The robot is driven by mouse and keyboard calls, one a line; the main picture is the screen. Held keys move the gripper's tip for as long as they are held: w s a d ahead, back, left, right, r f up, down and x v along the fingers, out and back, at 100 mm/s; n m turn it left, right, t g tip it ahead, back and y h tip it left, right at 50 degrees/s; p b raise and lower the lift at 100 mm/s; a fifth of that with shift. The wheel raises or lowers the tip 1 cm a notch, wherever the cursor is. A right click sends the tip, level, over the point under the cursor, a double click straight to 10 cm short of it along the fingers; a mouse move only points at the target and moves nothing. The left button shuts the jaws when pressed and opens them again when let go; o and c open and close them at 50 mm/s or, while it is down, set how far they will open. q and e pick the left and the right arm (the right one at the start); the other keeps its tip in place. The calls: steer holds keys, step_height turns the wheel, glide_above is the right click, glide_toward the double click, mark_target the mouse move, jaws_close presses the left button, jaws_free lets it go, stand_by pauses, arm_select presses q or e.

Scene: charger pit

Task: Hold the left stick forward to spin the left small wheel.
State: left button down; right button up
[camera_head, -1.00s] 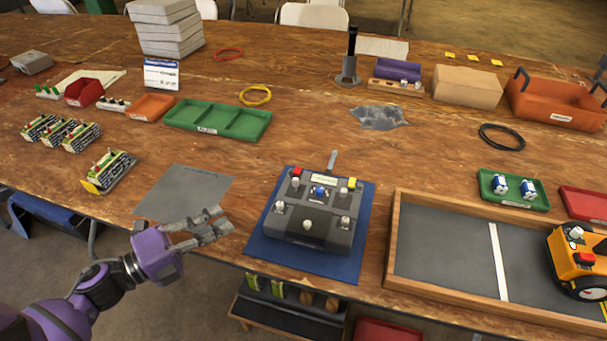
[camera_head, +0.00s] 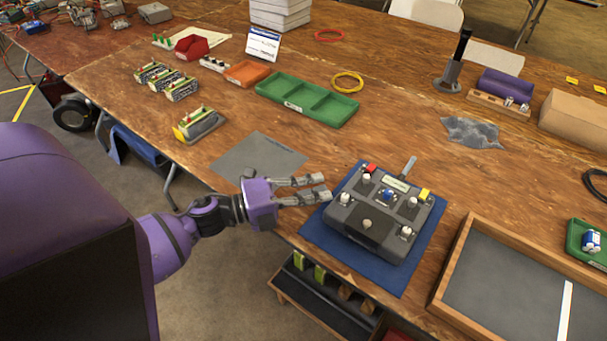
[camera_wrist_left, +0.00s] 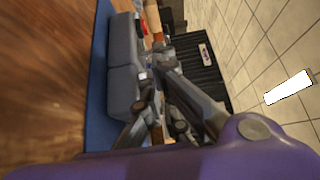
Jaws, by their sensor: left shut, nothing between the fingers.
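A grey control box (camera_head: 375,240) with several small sticks, a blue knob, and red and yellow parts rests on a blue mat (camera_head: 318,234). Its left stick (camera_head: 344,198) is a pale knob near the left edge. My left gripper (camera_head: 326,188) is shut and empty, just left of the box and close to that stick. I cannot tell whether it touches the stick. In the left wrist view the box (camera_wrist_left: 122,85) shows beside the fingers. The left small wheel is not in view now, and neither is my right gripper.
A wooden-framed tray (camera_head: 457,262) with a grey floor stands right of the box. A grey sheet (camera_head: 258,157) lies behind my left gripper. A green tray (camera_head: 308,100) stands farther back. A low shelf (camera_head: 318,305) is below the table edge.

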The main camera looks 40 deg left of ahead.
mark_target(364, 178)
arm_select(q)
steer(key=p+x, duration=0.1)
steer(key=x, duration=0.6)
steer(key=shift+w+d+r, duration=0.1)
steer(key=shift+w+d, duration=0.1)
steer(key=shift+w, duration=0.1)
steer(key=shift+w+d, duration=0.25)
steer(key=shift+w, duration=0.05)
arm_select(e)
steer(key=shift+d+r, duration=0.2)
steer(key=shift+r, duration=0.4)
